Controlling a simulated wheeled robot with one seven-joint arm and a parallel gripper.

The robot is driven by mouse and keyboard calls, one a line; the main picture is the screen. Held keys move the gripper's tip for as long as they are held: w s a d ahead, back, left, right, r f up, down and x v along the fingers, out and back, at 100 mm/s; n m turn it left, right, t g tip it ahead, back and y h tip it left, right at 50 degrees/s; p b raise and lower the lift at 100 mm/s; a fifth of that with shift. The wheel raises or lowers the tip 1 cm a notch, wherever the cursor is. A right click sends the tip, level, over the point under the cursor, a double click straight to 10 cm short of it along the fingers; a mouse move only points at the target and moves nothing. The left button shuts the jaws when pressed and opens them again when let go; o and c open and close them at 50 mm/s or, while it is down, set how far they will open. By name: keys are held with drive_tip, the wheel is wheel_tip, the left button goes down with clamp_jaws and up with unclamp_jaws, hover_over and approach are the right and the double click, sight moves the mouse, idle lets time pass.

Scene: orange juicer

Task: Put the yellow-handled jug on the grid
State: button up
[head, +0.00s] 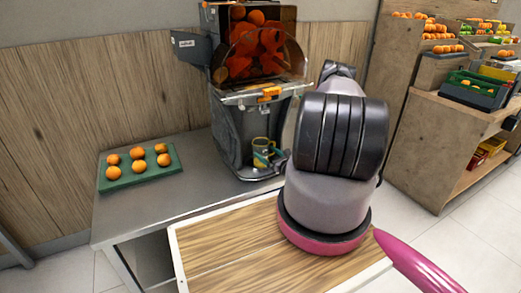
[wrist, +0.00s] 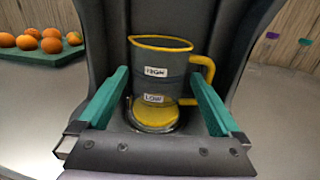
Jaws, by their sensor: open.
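The jug (wrist: 170,75) is dark grey with a yellow rim, a yellow handle on its right side, and HIGH and LOW labels. It is upright in the juicer's recess, and it also shows in the head view (head: 261,153). My gripper (wrist: 159,76) is open, with one teal finger on each side of the jug. I cannot tell whether either finger touches it. Below the jug is a round, metal-rimmed piece (wrist: 152,127) with yellow in it. I cannot make out the grid clearly, nor whether the jug rests on it. My arm hides most of my gripper in the head view.
The juicer (head: 236,125) stands on a grey metal counter (head: 190,190), its side walls close around the jug. A green tray (head: 141,182) of several oranges lies to the left. A wood-topped table (head: 230,245) is in front. Produce shelves (head: 430,150) stand at the right.

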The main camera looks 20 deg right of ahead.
drive_tip(key=s, duration=0.5)
drive_tip(key=shift+d, duration=0.4)
